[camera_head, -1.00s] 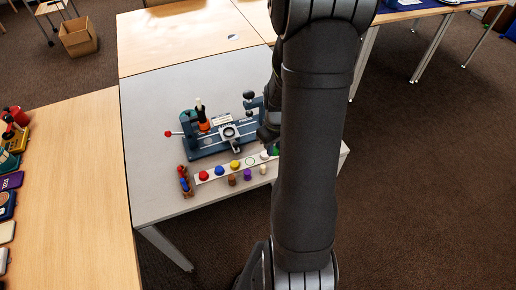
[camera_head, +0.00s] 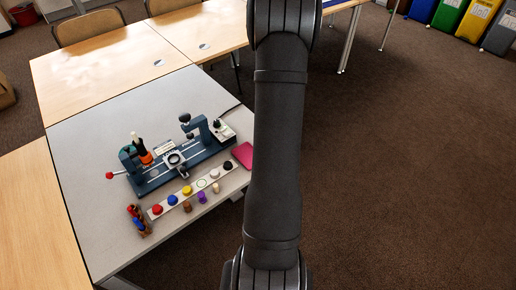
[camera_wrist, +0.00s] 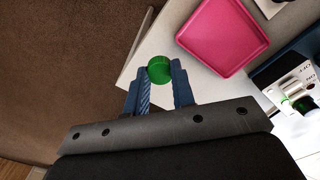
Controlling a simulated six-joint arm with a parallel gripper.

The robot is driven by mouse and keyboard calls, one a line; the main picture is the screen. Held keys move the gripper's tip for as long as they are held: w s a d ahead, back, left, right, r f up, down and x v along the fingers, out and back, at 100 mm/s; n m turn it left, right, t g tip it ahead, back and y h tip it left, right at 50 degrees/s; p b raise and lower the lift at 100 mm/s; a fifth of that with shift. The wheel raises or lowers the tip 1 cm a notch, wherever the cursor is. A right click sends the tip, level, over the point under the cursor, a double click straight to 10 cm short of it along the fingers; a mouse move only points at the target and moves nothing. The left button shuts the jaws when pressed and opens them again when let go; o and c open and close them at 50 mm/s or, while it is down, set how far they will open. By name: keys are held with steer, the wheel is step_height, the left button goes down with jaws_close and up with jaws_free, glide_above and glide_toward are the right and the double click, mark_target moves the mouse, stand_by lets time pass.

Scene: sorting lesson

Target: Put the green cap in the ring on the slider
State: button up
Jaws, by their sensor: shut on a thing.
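The green cap (camera_wrist: 159,69) is between the two fingertips of my gripper (camera_wrist: 160,84) in the wrist view. The gripper is shut on its sides, and the cap sticks out past the tips. In the head view my gripper and the cap are hidden behind my arm. The ring on the slider (camera_head: 175,159) is at the middle of the blue fixture (camera_head: 204,157) on the grey table. My gripper is apart from it, off to the right near the table's edge.
A black-and-orange tool (camera_head: 143,152) stands upright on the fixture's left.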

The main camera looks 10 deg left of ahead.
steer(key=shift+n, duration=0.9)
steer(key=w+a, duration=0.2)
steer(key=w, duration=0.1)
steer(key=w+a, duration=0.2)
steer(key=shift+r, duration=0.3)
steer(key=w+a+r+n, duration=0.2)
steer(key=w+a+n, duration=0.1)
steer(key=a, duration=0.4)
steer(key=w+a+r+n, duration=0.2)
steer(key=w+a+n, duration=0.15)
steer(key=a, duration=0.45)
steer(key=w+a+r+n, duration=0.2)
steer(key=a+n, duration=0.2)
steer(key=a, duration=0.3)
steer(key=n, duration=0.5)
glide_above(174, 159)
steer(key=f, duration=0.2)
steer(key=shift+m, duration=0.25)
steer(key=shift+f, duration=2.9)
steer(key=shift+f, duration=0.3)
